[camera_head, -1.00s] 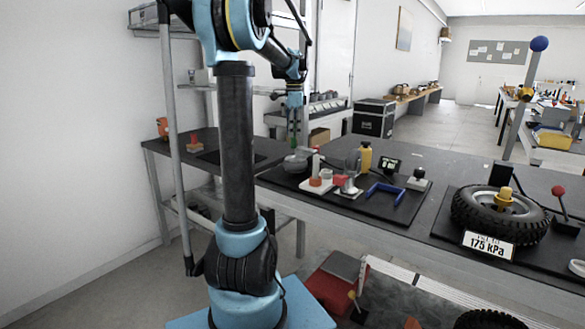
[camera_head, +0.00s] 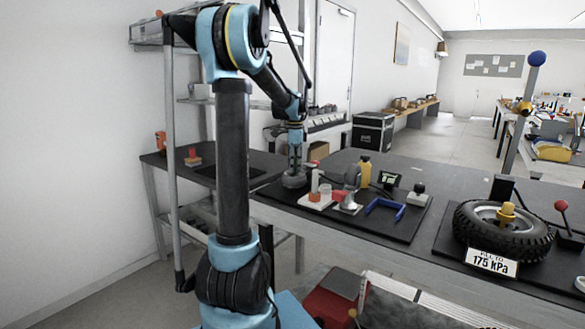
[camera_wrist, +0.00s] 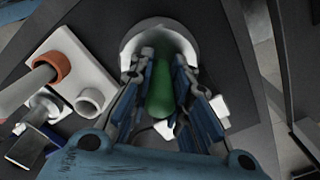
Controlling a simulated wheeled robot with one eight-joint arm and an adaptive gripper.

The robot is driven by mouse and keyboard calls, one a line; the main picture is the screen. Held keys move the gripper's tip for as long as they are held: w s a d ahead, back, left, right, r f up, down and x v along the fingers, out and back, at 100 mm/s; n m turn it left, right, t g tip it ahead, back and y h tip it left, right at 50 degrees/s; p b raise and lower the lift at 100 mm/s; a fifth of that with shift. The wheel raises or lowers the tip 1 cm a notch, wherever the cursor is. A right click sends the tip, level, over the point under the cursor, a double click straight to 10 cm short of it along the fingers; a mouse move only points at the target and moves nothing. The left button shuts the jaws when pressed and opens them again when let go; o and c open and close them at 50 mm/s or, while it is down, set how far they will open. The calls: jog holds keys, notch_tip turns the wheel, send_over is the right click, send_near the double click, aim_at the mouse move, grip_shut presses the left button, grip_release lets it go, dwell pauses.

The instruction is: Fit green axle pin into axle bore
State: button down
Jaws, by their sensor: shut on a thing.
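My gripper (camera_head: 295,166) points straight down over a round grey part (camera_head: 294,182) on the black mat. In the wrist view its fingers (camera_wrist: 160,68) are shut on the green axle pin (camera_wrist: 160,92), one on each side. The pin's far end shows against the hollow of the pale grey round part (camera_wrist: 130,47), whose rim curves around it. I take this part to be the one with the axle bore. The bore is hidden by the pin and fingers, so I cannot tell how deep the pin sits. The pin does not show clearly in the head view.
A white block (camera_head: 314,201) with an orange ring and upright peg stands close to the right of my gripper. Beyond it are a yellow bottle (camera_head: 365,171), a blue U-shaped piece (camera_head: 385,208) and a tyre (camera_head: 470,222). The bench left of the mat is mostly clear.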

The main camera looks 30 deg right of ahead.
jog(key=shift+f, duration=0.15)
jog(key=c, duration=1.5)
grip_release()
notch_tip(320, 180, up, 12)
jog(key=shift+r, duration=0.1)
jog(key=s+a+f+n, duration=0.2)
jog(key=s+a+n, duration=0.15)
jog(key=a, duration=0.55)
jog(key=s+a+f+n+t, duration=0.1)
jog(key=s+a+f+n, duration=0.2)
jog(key=a, duration=0.6)
jog(key=s+a+f+n, duration=0.1)
jog(key=a+f+n, duration=0.1)
jog(key=a+n, duration=0.5)
jog(key=s+a+f+n, duration=0.3)
jog(key=s+a+f, duration=0.2)
jog(key=f, duration=0.1)
jog(key=s+a+f+n, duration=0.3)
jog(key=s+a+f, duration=0.2)
jog(key=f, duration=0.1)
jog(key=s+a+f+n+t, duration=0.1)
jog(key=s+a+f+n, duration=0.2)
jog(key=s+a+f, duration=0.2)
jog(key=shift+s+a+f, duration=0.35)
jog(key=shift+s+f, duration=0.05)
jog(key=shift+f, duration=0.25)
